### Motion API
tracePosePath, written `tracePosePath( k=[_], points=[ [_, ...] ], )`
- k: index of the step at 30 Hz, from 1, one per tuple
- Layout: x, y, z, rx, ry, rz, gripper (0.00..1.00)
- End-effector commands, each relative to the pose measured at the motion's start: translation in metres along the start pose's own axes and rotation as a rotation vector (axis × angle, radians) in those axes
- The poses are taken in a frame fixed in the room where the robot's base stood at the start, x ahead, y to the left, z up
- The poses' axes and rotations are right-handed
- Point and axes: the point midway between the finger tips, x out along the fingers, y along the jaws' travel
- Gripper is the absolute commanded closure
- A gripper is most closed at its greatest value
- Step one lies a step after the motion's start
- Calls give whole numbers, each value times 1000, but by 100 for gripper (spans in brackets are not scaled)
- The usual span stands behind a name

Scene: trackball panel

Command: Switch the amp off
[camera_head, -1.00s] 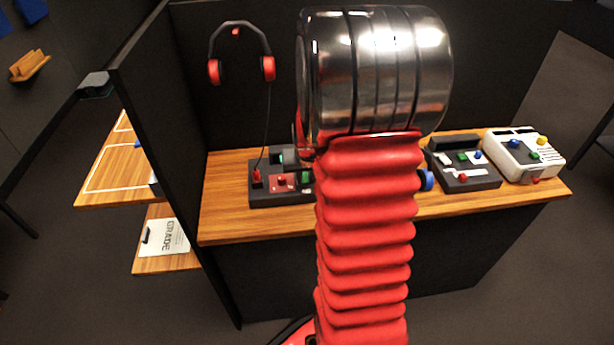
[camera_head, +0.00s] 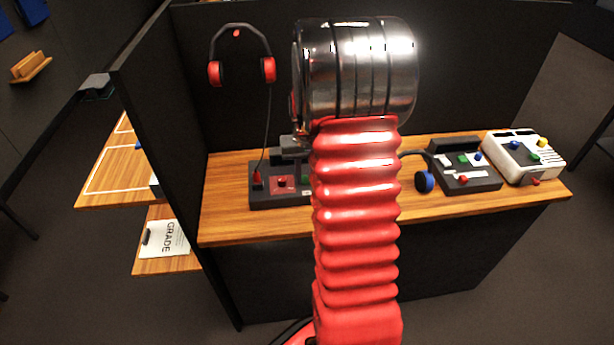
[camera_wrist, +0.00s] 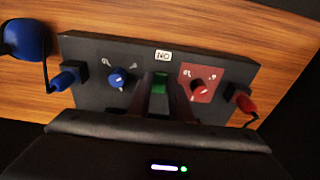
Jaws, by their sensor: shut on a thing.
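The amp (camera_head: 264,199) is a dark box on the wooden desk, partly hidden behind my arm in the head view. In the wrist view the amp (camera_wrist: 100,62) shows a blue knob (camera_wrist: 119,78) on the left and a red knob (camera_wrist: 199,87) on a red panel at right. A green switch (camera_wrist: 159,83) sits between the knobs, below a small white label. My gripper (camera_wrist: 159,90) reaches over the amp with its dark fingers shut around the green switch. The switch's position cannot be told. In the head view my arm mostly hides the gripper.
A blue plug (camera_wrist: 66,79) and a red plug (camera_wrist: 241,101) with cables sit at the amp's ends. Red headphones (camera_head: 240,60) hang on the dark partition. Blue headphones (camera_head: 424,182) lie right of my arm. A dark console (camera_head: 465,180) and white console (camera_head: 523,160) stand further right.

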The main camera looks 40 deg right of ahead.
Motion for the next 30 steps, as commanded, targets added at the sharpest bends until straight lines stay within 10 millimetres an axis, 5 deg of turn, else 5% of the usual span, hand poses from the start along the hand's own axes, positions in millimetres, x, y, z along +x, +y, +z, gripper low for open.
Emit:
tracePosePath(
  k=[13,14,21,30],
  points=[
    [1,3,-1,0,-37,4,100],
    [1,3,-1,0,-37,4,81],
    [0,2,-1,0,-37,2,64],
    [-1,1,-2,0,-36,1,62]
  ],
)
